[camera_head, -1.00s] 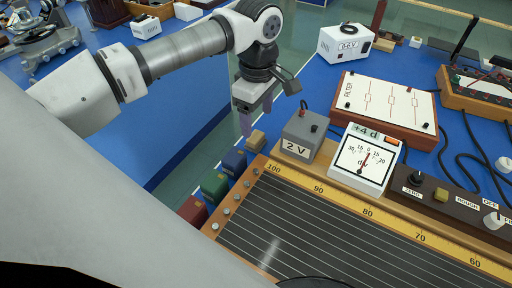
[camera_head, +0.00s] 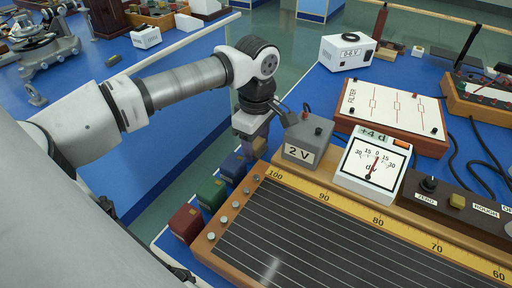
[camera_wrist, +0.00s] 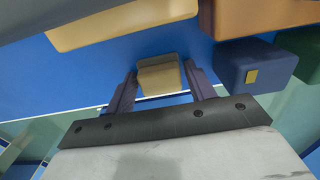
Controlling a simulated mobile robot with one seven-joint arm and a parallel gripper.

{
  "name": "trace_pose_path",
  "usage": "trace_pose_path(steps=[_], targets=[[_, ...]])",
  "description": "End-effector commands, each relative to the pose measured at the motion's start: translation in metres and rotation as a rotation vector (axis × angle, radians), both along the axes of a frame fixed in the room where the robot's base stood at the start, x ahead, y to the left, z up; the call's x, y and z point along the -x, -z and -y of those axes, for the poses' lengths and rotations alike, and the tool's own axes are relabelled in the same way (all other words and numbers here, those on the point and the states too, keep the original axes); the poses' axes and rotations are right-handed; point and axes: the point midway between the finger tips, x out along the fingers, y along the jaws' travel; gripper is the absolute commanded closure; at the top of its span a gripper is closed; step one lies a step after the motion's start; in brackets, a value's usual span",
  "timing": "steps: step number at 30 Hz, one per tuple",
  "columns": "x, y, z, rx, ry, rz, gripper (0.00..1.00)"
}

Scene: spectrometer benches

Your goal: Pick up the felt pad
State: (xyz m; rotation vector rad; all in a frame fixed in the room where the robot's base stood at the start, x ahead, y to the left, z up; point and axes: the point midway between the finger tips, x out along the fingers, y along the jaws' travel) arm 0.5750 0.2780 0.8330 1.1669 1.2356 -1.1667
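A small tan block, which I take to be the felt pad (camera_wrist: 158,76), lies on the blue bench top near its edge. In the wrist view it sits between the tips of my gripper (camera_wrist: 161,72), with a gap to each finger. My gripper is open, and its purple fingers point down at the block. In the head view my gripper (camera_head: 250,140) is beside the grey 2 V box, and the pad (camera_head: 259,147) shows only partly behind it. I cannot tell how far the fingertips are above the bench.
Blue (camera_head: 233,167), green (camera_head: 211,194) and red (camera_head: 186,223) blocks stand along the bench edge beside the wired board (camera_head: 330,240). The 2 V box (camera_head: 307,138) stands close to the gripper's right, with the meter (camera_head: 371,165) beyond it.

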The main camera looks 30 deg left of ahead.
Motion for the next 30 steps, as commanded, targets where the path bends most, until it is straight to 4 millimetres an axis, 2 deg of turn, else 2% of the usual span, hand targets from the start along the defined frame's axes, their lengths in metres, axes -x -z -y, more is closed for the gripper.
trace_pose_path(steps=[1,7,14,19,25,30], targets=[[0.000,0.000,0.000,0.000,0.000,0.000,0.53],[0.000,0.000,0.000,0.000,0.000,0.000,0.77],[0.000,-0.001,0.000,0.000,0.000,0.000,0.77],[0.000,-0.010,0.000,0.000,0.000,0.001,0.77],[0.000,-0.040,0.000,-0.001,-0.001,0.001,0.77],[0.000,-0.085,0.000,-0.001,0.000,0.002,0.77]])
